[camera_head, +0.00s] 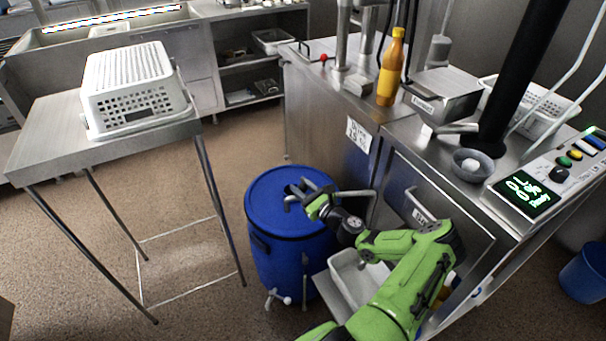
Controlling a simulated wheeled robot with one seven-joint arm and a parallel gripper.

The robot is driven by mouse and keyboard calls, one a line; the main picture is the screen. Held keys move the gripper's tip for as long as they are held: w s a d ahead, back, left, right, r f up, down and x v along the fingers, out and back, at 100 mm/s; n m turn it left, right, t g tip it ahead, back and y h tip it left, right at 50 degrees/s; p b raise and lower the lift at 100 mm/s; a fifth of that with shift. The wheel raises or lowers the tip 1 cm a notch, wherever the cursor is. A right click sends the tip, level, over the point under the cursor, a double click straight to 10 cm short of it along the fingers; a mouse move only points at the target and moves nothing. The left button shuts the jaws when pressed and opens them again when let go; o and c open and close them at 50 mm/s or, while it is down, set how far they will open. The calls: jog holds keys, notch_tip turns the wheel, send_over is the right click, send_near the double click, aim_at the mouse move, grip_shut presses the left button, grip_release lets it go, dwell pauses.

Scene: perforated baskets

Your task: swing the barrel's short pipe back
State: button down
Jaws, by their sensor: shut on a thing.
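The blue barrel (271,207) stands upright on the floor, left of the steel machine. Grey pipe pieces show above its lid, and the short pipe (292,195) appears to be among them, near the lid's middle. My gripper (306,194) is over the right part of the lid, shut on what looks like the short pipe. Fingers and pipe are both grey and overlap, so the exact grip is hard to see. My green arm reaches in from the lower right and hides part of the barrel's right side.
A white tray (345,276) sits low, right of the barrel, partly behind my arm. A tap (277,298) sticks out at the barrel's foot. A steel table (50,150) with an upturned white basket (130,78) stands left. An orange bottle (391,70) stands on the machine. Floor between table and barrel is clear.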

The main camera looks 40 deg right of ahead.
jog(key=s+a+n+y, duration=0.4)
jog(key=s+y, duration=0.3)
jog(key=s, duration=0.1)
jog(key=shift+a+f+n+g, duration=0.15)
jog(key=shift+n+g, duration=0.15)
jog(key=shift+g, duration=0.1)
jog(key=c, duration=1.1)
grip_release()
jog(key=o, duration=0.3)
jog(key=shift+s, duration=0.1)
jog(key=p+v, duration=0.1)
jog(key=v, duration=1.1)
